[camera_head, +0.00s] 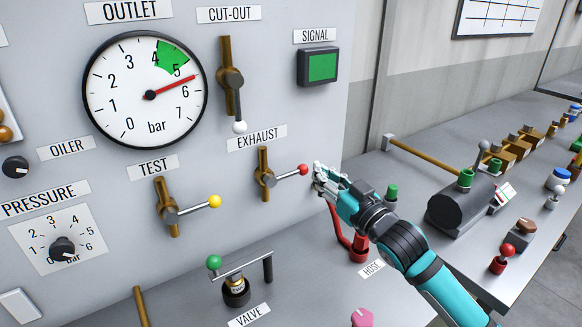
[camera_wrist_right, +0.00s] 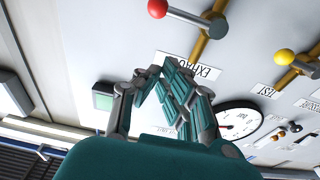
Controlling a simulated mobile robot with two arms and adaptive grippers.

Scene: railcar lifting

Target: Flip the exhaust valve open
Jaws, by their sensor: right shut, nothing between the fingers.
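The exhaust valve (camera_head: 266,180) is a brass fitting under the EXHAUST label (camera_head: 257,137) on the grey panel. Its lever sticks out to the right, nearly level, and ends in a red knob (camera_head: 303,170). My right gripper (camera_head: 318,172) is shut and empty, just right of the red knob; whether it touches the knob is unclear in the head view. In the right wrist view the red knob (camera_wrist_right: 157,9) shows at the top edge, apart from the closed fingers (camera_wrist_right: 163,72). My left gripper is not in view.
The TEST valve (camera_head: 168,208) with a yellow knob is to the left. The CUT-OUT lever (camera_head: 237,90) hangs down above. The gauge (camera_head: 146,90) needle points between 5 and 6. A red hose fitting (camera_head: 358,250) and a bench (camera_head: 430,165) with several parts lie right.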

